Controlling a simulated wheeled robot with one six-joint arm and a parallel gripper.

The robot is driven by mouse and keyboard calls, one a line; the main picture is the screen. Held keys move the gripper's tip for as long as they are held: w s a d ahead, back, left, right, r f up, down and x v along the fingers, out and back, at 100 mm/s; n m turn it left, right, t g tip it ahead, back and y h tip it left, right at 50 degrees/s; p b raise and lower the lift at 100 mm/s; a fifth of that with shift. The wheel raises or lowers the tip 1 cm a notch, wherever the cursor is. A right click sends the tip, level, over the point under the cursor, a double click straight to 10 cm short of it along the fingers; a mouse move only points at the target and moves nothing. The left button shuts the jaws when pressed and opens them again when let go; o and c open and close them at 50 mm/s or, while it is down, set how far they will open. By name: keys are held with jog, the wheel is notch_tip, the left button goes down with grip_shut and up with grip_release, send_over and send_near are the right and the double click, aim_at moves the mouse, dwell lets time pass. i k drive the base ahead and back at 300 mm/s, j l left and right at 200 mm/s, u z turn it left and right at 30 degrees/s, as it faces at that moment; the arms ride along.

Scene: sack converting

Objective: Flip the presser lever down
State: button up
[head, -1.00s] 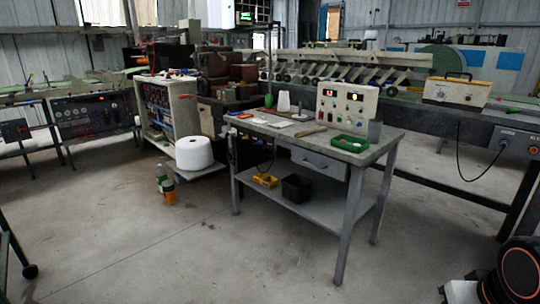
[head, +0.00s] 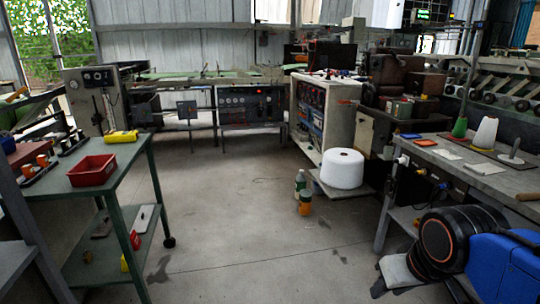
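I cannot make out a presser lever in this view. A dark brown machine (head: 392,72) stands at the back right, behind the grey workbench, but it is too small and dim to show a lever on it. My gripper is not in view. A dark round joint with an orange ring and a blue link, which look like my own arm, fill the lower right corner and hide part of the workbench.
A green table (head: 138,158) with a red tray (head: 92,171) stands at left. The grey workbench (head: 420,152) is at right. A white thread cone (head: 342,168) and bottles (head: 300,184) stand mid-right. The concrete floor between is clear.

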aim_at(402, 62)
jog(key=i+z, duration=0.4)
jog(key=i, duration=0.9)
jog(key=i+l+z, duration=0.35)
jog(key=i+l, duration=0.2)
